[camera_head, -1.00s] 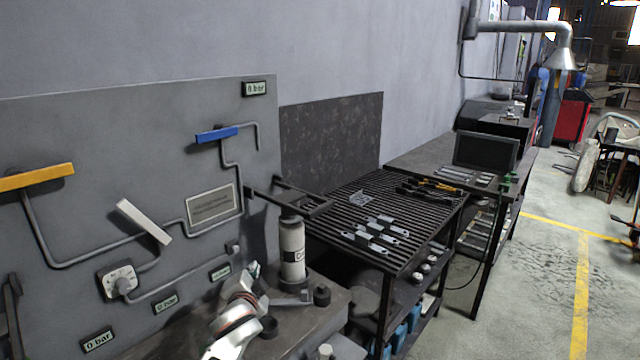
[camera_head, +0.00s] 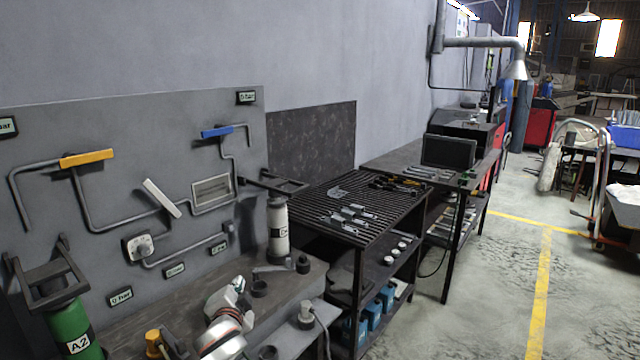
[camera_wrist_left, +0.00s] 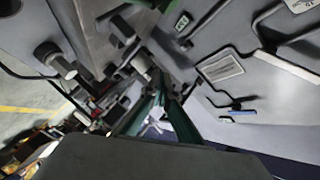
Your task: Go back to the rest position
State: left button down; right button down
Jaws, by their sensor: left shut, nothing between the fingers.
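My left arm comes up from the bottom of the head view, white with a dark and red band. Its left gripper (camera_head: 238,286) is small there, over the bench top in front of the grey panel (camera_head: 110,215). In the left wrist view the green-edged fingers of the left gripper (camera_wrist_left: 160,88) are together with nothing between them. The galvanized brackets (camera_head: 347,217) lie on the slatted black table (camera_head: 310,208), well to the right of the gripper. My right gripper is not in view.
A white-grey cylinder (camera_head: 278,235) stands on the bench (camera_head: 190,285) close behind the gripper. A green cylinder marked A2 (camera_head: 72,328) is at lower left. Handles and pipes stick out from the panel. Open floor (camera_head: 490,285) lies to the right.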

pick_arm(q)
jog(key=s+d+f+n+g+h, duration=0.1)
jog(key=s+f+n+g+h, duration=0.1)
jog(key=s+f, duration=1.05)
jog(key=s+f+n+g+h, duration=0.1)
jog(key=s+f+h, duration=0.1)
jog(key=s+f, duration=1.05)
jog(key=s+n+g+h, duration=0.1)
jog(key=s+n, duration=0.1)
jog(key=s, duration=1.4)
jog(key=shift+s+d+n, duration=0.15)
jog(key=shift+n, duration=0.15)
jog(key=shift+f, duration=0.15)
